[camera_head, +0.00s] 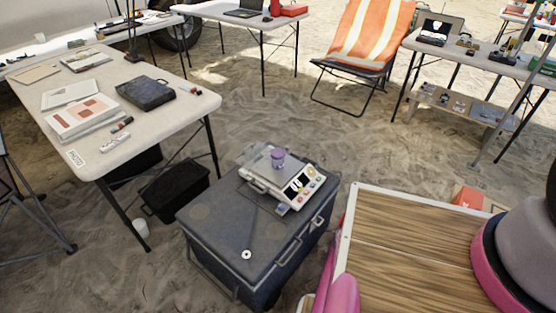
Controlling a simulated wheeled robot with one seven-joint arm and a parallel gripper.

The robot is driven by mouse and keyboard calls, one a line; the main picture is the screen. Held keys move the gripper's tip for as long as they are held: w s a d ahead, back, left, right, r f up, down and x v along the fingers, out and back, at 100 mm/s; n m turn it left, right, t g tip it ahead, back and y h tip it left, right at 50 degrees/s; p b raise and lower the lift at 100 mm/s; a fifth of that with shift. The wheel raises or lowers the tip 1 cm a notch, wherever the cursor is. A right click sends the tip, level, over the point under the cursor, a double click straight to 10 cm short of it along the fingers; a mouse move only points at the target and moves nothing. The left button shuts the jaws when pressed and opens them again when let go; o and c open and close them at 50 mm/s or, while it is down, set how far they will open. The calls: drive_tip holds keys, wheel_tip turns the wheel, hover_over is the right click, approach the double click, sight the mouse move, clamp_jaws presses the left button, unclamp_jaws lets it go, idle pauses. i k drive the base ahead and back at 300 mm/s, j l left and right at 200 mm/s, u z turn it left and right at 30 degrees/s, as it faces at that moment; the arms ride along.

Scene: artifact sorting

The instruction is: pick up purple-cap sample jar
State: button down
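The purple-cap sample jar (278,158) is small and stands upright on the flat plate of a white scale-like device (257,188). The device sits on top of a dark grey chest (215,240) on the sand, near the middle of the head view. Nothing touches the jar from the sides or above. My gripper does not show in this view, so I cannot see whether it is open or shut.
A small round item (246,254) lies on the chest lid. A white folding table (75,138) with papers and a dark case stands to the left, with a black bin (175,190) beside it. An orange folding chair (370,35) stands behind. Open sand lies between.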

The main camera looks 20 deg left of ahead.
sight(277, 164)
drive_tip(key=j+u, duration=0.15)
drive_tip(key=u, duration=0.25)
drive_tip(key=j+u, duration=0.2)
drive_tip(key=u, duration=0.25)
drive_tip(key=j+u, duration=0.25)
drive_tip(key=u, duration=0.15)
drive_tip(key=k, duration=0.05)
